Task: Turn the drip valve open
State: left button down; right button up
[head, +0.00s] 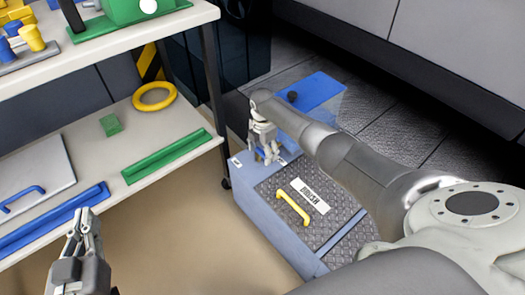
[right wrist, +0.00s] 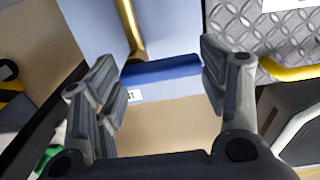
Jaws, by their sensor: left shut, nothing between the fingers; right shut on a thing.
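The drip valve appears to be the blue handle (right wrist: 162,70) with a brass pipe (right wrist: 131,28) rising from it, in the right wrist view. My right gripper (right wrist: 163,76) has one finger at each end of this blue handle and is shut on it. In the head view the right gripper (head: 268,157) reaches down at the back left corner of the blue-grey tank (head: 262,207), with a bit of blue (head: 260,153) showing at its fingers. The fingers hide most of the valve there. My left gripper (head: 87,222) is shut and empty at the lower left, away from the valve.
The tank has a tread-plate lid with a yellow handle (head: 293,208) and a label (head: 310,195). A blue container (head: 321,90) with a black cap stands behind. A shelf rack (head: 95,160) stands on the left, holding green and blue rails. The tan floor (head: 190,230) between is clear.

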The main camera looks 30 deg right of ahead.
aim_at(263, 152)
dwell(0.3)
jog(key=o, duration=1)
notch_tip(263, 152, up, 12)
jog(key=shift+r, duration=0.1)
dwell(0.4)
